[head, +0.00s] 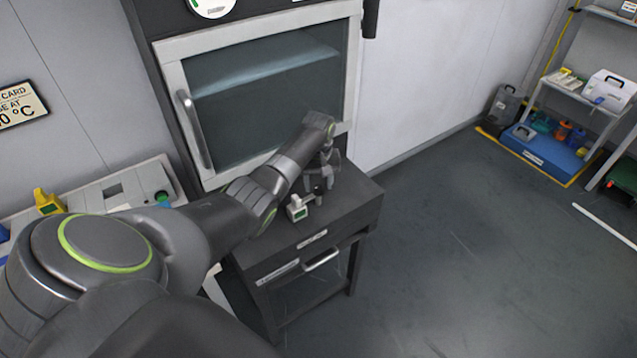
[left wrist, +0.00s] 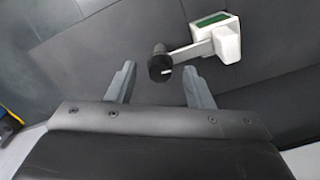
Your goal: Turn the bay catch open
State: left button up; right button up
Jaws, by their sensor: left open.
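What looks like the bay catch (head: 297,208) is a small white block with a green face, on the dark top of the low cabinet. In the left wrist view the catch (left wrist: 213,42) has a pale lever running left to a black knob (left wrist: 160,64) with a white mark. My left gripper (head: 318,188) is above the cabinet top, beside the catch. In the left wrist view my left gripper (left wrist: 160,82) is open and empty, its fingers apart. The knob appears between and just beyond the fingertips; I cannot tell whether they touch it. My right gripper is not in view.
The dark low cabinet (head: 352,192) has a front handle (head: 321,260). Behind it stands a chamber with a glass door (head: 262,85) and a long handle (head: 194,128). A bench (head: 130,190) is at left.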

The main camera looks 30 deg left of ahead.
pick_arm(q)
jog(key=shift+f, duration=0.2)
jog(key=c, duration=1)
jog(key=n+p, duration=0.2)
jog(key=shift+r+n+p, duration=0.2)
jog(key=shift+n+p, duration=0.15)
jog(key=shift+n, duration=0.05)
jog(key=n+p, duration=0.2)
jog(key=n, duration=0.1)
jog(key=shift+n, duration=0.3)
jog(key=n+p, duration=0.1)
jog(key=n, duration=0.4)
jog(key=shift+f+p, duration=0.1)
jog(key=shift+p, duration=0.3)
jog(key=n+p, duration=0.1)
jog(key=n, duration=0.5)
jog(key=shift+n, duration=0.4)
